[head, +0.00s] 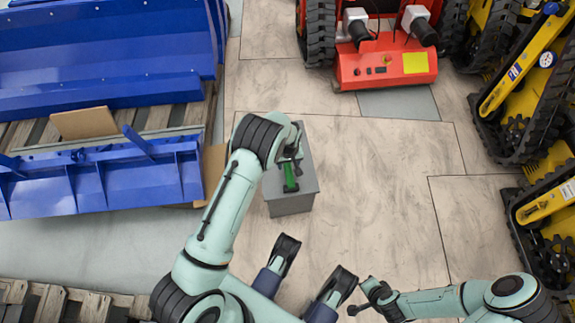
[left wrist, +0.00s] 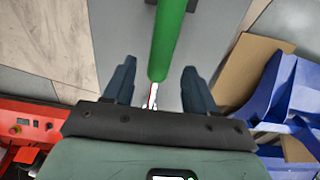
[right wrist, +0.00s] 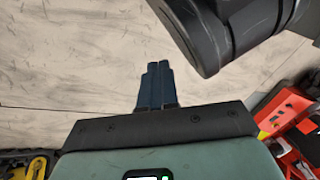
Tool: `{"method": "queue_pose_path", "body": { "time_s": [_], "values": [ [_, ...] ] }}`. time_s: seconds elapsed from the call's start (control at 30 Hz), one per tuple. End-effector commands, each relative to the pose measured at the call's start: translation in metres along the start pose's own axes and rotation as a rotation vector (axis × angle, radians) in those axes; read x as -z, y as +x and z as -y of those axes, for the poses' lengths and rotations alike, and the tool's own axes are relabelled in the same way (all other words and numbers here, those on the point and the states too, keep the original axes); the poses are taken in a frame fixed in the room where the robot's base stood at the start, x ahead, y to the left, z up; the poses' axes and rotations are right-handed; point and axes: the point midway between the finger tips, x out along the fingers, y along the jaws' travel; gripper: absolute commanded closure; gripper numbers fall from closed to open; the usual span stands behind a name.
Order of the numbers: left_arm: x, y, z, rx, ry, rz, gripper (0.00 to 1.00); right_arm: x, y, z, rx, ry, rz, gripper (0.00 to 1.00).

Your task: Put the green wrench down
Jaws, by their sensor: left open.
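The green wrench (head: 290,177) lies on the top of a grey box (head: 307,180) below my left gripper (head: 291,158). In the left wrist view, my left gripper (left wrist: 159,70) is open, with one finger on each side of the green handle (left wrist: 171,35); gaps show on both sides. A silvery end of the wrench shows between the fingers. My right gripper (right wrist: 157,85) is shut with nothing between its fingers; it is low in the head view (head: 360,302), away from the box.
Blue metal attachments (head: 110,180) on pallets stand at the left, a cardboard piece (head: 84,122) among them. A red tracked carrier (head: 385,65) is at the back, yellow tracked machines (head: 520,70) at the right. The floor (head: 385,180) right of the box is clear.

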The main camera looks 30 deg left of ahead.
Motion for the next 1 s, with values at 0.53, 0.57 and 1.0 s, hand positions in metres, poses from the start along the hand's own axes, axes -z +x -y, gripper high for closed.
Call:
{"method": "queue_pose_path", "body": {
  "time_s": [0.53,0.57,1.0],
  "values": [
    [-0.009,-0.07,0.007,-0.007,0.011,0.009,0.44,0.018,-0.031,0.026,0.045,-0.027,-0.067,1.0],
    [-0.015,-0.063,0.012,-0.013,0.02,0.014,0.44,0.018,-0.031,0.026,0.045,-0.027,-0.066,1.0],
    [-0.192,0.004,0.075,-0.258,0.252,-0.034,0.44,0.018,-0.031,0.026,0.045,-0.027,-0.066,1.0]
  ]
}}
